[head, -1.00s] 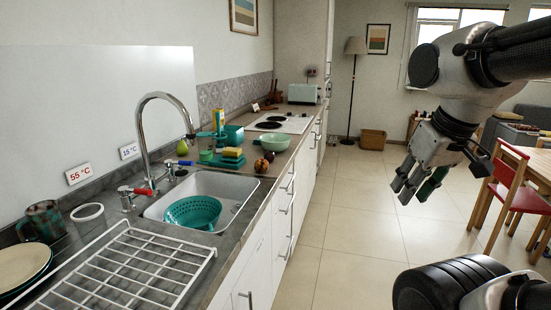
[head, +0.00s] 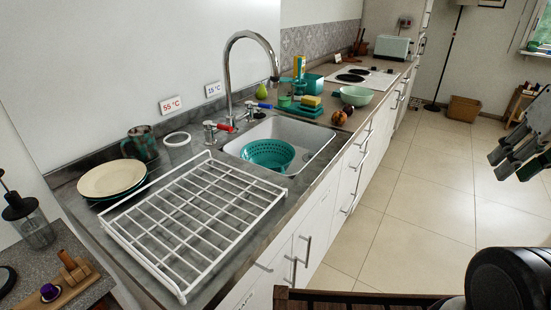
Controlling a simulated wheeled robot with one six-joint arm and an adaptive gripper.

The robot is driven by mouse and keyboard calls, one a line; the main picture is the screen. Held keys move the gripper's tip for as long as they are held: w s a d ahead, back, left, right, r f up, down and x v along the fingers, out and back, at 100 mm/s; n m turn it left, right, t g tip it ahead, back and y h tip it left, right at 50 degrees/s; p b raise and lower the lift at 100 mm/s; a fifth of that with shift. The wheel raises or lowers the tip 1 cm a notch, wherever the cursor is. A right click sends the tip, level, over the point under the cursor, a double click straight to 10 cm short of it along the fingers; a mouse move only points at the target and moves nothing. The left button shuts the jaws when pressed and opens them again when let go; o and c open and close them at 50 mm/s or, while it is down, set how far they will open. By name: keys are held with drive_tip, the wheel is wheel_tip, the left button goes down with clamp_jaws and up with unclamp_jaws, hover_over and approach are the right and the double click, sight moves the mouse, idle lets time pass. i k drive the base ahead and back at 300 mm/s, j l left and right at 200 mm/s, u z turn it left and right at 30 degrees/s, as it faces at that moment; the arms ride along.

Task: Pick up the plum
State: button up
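Two small round dark fruits lie on the counter just right of the sink, beyond the basin.
The sink (head: 317,141) holds a teal colander (head: 268,153). A white wire rack (head: 196,222) and stacked plates (head: 113,178) stand on the near counter. A pale green bowl (head: 356,96) stands behind the fruits. A dark wooden edge (head: 350,297) crosses the bottom.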

sight(349, 108)
drive_tip(key=i+l+z, duration=0.25)
drive_tip(key=i+z, duration=0.15)
drive_tip(key=i+l+z, duration=0.15)
drive_tip(key=i+z, duration=0.3)
drive_tip(key=i+u, duration=0.35)
drive_tip(key=i+l+u, duration=0.2)
drive_tip(key=u, duration=0.15)
drive_tip(key=i+l+u, duration=0.1)
drive_tip(key=u, duration=0.25)
drive_tip(key=i+l+u, duration=0.2)
drive_tip(key=u, duration=0.15)
drive_tip(key=i+l+u, duration=0.15)
drive_tip(key=u, duration=0.2)
drive_tip(key=l, duration=0.1)
